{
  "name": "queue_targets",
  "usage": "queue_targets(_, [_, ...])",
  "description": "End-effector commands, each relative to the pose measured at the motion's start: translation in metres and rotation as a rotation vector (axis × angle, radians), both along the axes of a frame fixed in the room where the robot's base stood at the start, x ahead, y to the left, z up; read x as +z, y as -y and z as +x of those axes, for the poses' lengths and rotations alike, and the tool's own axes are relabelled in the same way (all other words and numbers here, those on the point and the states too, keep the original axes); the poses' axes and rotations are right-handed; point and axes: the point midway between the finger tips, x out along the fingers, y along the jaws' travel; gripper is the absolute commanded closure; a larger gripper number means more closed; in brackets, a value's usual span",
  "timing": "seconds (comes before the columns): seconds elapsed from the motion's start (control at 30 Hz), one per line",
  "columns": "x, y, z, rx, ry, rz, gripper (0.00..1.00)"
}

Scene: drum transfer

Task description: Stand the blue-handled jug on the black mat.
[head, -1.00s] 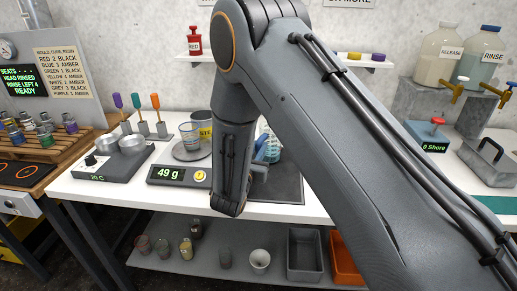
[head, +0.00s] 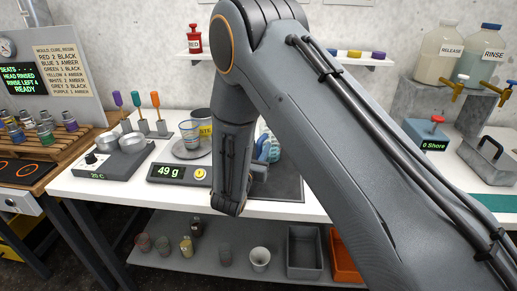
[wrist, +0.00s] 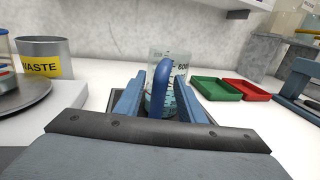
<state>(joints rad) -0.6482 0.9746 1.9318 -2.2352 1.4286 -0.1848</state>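The clear jug (wrist: 180,72) with measuring marks and a blue handle (wrist: 161,88) is straight ahead in the wrist view and looks upright. In the head view the jug (head: 275,150) shows only in part behind my arm, at the black mat (head: 283,188). My gripper (wrist: 160,92) has one finger on each side of the handle. The fingers stand apart, with narrow gaps visible beside the handle, so it looks open around it. The jug's base is hidden, so I cannot tell whether it touches the mat.
Left of the mat is a scale (head: 180,172) reading 49 g with a beaker (head: 189,133) on its plate. A waste tub (wrist: 42,60) stands behind it. Green (wrist: 215,89) and red (wrist: 247,90) trays lie to the right of the jug.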

Motion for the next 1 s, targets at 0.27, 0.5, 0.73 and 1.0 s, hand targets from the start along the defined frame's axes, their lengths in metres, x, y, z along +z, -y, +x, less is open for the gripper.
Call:
queue_targets(0.27, [-0.003,-0.013,-0.046,0.005,-0.001,-0.001,0.64])
queue_targets(0.5, [-0.002,-0.024,-0.092,0.004,0.0,-0.001,0.64])
queue_targets(0.73, [-0.001,-0.029,-0.113,0.001,0.001,0.001,0.64])
queue_targets(1.0, [0.0,-0.019,-0.115,-0.028,-0.009,0.01,0.64])
